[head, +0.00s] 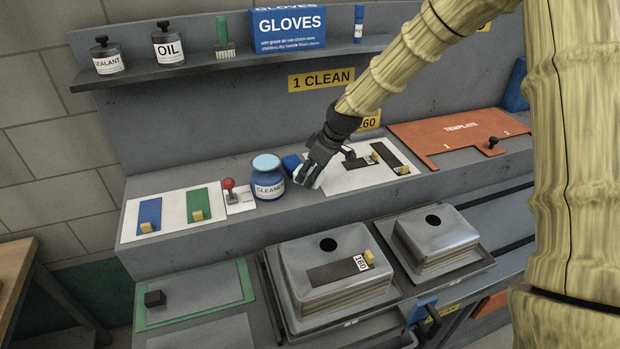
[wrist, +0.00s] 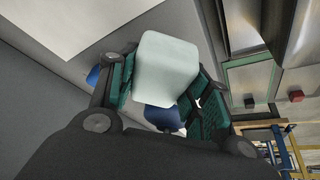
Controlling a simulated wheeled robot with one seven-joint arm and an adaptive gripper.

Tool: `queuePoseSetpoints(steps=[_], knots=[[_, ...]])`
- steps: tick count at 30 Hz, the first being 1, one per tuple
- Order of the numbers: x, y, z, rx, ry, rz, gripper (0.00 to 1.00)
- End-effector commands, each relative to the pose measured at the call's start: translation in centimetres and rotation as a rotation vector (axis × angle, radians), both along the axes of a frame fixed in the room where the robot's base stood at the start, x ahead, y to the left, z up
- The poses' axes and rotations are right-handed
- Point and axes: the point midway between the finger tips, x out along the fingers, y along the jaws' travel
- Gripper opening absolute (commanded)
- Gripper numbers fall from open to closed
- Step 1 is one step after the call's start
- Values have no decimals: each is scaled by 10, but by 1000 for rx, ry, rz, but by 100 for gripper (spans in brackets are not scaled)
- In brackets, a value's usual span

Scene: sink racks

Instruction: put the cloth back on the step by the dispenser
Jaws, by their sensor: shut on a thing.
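My gripper (head: 317,176) is above the grey step (head: 240,222), just right of the blue cleaner jar (head: 268,187). In the wrist view my gripper (wrist: 160,88) is shut on a pale, whitish-green cloth (wrist: 166,68), which looks like a folded block between the green finger pads. A little of the cloth shows at the fingertips in the head view (head: 319,181). The cleaner jar, with a pale blue lid, seems to be the dispenser. A blue part, probably the jar, shows behind the cloth in the wrist view (wrist: 164,118). I cannot tell whether the cloth touches the step.
A small blue object (head: 291,163) sits close behind my gripper. A red-knobbed lever (head: 229,186) stands left of the jar. A white board with dark strips (head: 345,179) lies to the right. Upturned metal sinks (head: 335,265) sit below the step's front edge.

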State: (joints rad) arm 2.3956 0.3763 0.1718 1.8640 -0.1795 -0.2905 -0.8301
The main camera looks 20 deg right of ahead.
Motion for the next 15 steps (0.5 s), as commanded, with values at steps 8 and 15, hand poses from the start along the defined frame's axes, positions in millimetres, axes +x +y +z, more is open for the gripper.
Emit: queuePoseSetpoints(steps=[8,15], knots=[[3,2,-7,1,1,-1,26],[2,2,-29,1,2,1,26]])
